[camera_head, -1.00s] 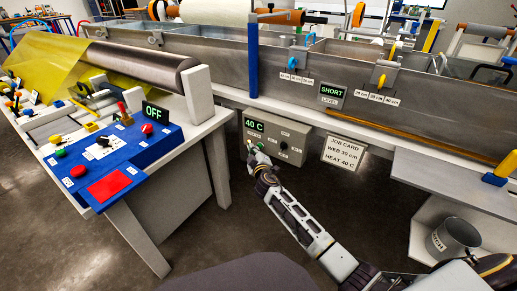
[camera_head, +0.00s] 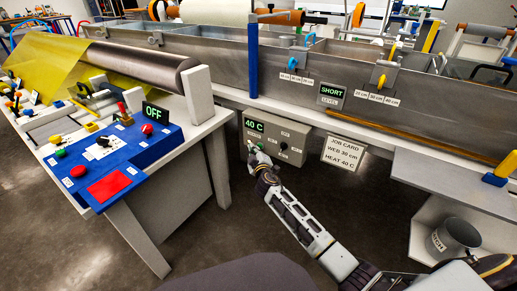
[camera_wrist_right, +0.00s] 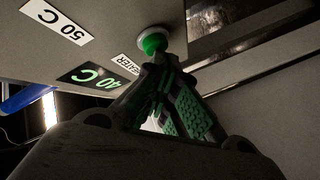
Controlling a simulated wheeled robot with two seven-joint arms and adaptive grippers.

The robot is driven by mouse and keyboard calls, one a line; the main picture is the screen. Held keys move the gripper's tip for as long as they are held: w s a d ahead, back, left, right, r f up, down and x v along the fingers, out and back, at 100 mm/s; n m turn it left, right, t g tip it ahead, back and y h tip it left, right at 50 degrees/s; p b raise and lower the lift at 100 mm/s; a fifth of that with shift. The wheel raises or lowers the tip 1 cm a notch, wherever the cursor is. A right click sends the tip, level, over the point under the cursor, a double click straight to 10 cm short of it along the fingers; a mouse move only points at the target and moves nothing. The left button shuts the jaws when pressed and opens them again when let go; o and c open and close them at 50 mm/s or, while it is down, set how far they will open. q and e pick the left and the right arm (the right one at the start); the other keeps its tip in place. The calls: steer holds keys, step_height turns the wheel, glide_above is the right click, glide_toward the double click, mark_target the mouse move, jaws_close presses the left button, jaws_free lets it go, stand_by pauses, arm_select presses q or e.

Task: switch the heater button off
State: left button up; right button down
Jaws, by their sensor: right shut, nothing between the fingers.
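The grey heater control box (camera_head: 291,148) is on the front of the bath, with a lit green "40 C" display (camera_head: 254,126) and a dark knob (camera_head: 284,146). In the right wrist view, a green button (camera_wrist_right: 153,42) on a pale round collar sits beside the "HEATER" label (camera_wrist_right: 126,65). My right gripper (camera_head: 254,150) is at the left part of the box, below the display. In the wrist view its shut, empty fingertips (camera_wrist_right: 160,60) are right at the green button and partly cover it. I cannot tell whether they touch it. My left gripper is out of view.
A job card (camera_head: 344,153) reading "WEB 30 cm, HEAT 40 C" hangs right of the box. A blue panel (camera_head: 150,150) with an "OFF" display (camera_head: 156,115) stands at left. A grey shelf (camera_head: 450,183) juts out at right. Floor is clear below the box.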

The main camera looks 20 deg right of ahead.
steer(key=shift+w+d+r, duration=0.1)
steer(key=shift+w+d, duration=0.15)
steer(key=shift+d, duration=0.2)
stand_by(0.9)
steer(key=shift+s+a, duration=0.15)
steer(key=shift+s, duration=0.05)
steer(key=shift+a, duration=0.1)
stand_by(0.3)
steer(key=s+a, duration=0.3)
steer(key=a, duration=0.2)
steer(key=shift+s+b, duration=0.35)
steer(key=shift+s, duration=0.05)
stand_by(0.4)
steer(key=shift+d, duration=0.1)
stand_by(1.7)
